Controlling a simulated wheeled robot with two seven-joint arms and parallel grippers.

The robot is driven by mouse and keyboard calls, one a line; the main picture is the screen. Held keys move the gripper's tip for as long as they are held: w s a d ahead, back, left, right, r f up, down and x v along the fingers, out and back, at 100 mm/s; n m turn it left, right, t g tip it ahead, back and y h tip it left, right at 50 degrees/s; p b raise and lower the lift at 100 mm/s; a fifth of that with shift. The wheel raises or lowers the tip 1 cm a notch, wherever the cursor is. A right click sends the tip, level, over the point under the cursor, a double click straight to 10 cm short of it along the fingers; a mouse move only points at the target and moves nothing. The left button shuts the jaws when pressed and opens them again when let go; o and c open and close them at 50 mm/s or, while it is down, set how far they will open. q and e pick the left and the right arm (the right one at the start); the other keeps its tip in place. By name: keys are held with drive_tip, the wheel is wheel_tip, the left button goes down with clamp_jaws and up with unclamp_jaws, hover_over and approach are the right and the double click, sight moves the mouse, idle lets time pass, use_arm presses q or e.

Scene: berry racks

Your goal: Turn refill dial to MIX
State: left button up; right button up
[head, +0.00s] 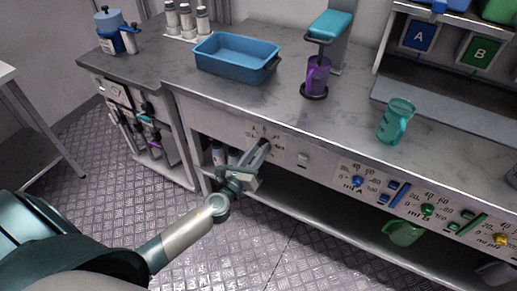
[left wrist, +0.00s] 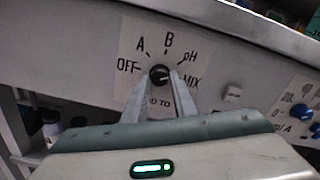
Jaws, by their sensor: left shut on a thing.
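The refill dial (left wrist: 159,73) is a small black knob on the pale front panel, seen in the left wrist view. Labels OFF, A, B, pH and MIX (left wrist: 192,82) run around it from left to right. My left gripper (left wrist: 160,80) has one finger on each side of the knob and is shut on it. In the head view my left gripper (head: 261,146) reaches the panel below the counter, and its fingers largely hide the dial. I cannot tell clearly which label the dial's mark points to. My right gripper is in neither view.
A small pale switch (head: 303,157) sits right of the dial, then blue knobs (head: 358,181) and green knobs (head: 428,210). On the counter stand a blue tray (head: 236,71), a purple cup (head: 317,76) and a teal mug (head: 394,122). An open shelf lies below the panel.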

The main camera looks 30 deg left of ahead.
use_arm(q)
drive_tip(key=shift+m+p, duration=0.65)
drive_tip(key=shift+m, duration=1.65)
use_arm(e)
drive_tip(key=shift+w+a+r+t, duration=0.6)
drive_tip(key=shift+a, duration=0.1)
use_arm(q)
drive_tip(key=o, duration=1)
drive_tip(key=shift+f, duration=0.1)
drive_tip(key=shift+o, duration=0.2)
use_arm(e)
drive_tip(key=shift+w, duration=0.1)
use_arm(q)
drive_tip(key=shift+s, duration=0.1)
drive_tip(key=shift+s+a, duration=0.1)
drive_tip(key=shift+s, duration=0.5)
drive_tip(key=s+b, duration=0.3)
drive_tip(key=s, duration=1.3)
drive_tip(key=shift+a+b, duration=0.3)
drive_tip(key=shift+b, duration=0.1)
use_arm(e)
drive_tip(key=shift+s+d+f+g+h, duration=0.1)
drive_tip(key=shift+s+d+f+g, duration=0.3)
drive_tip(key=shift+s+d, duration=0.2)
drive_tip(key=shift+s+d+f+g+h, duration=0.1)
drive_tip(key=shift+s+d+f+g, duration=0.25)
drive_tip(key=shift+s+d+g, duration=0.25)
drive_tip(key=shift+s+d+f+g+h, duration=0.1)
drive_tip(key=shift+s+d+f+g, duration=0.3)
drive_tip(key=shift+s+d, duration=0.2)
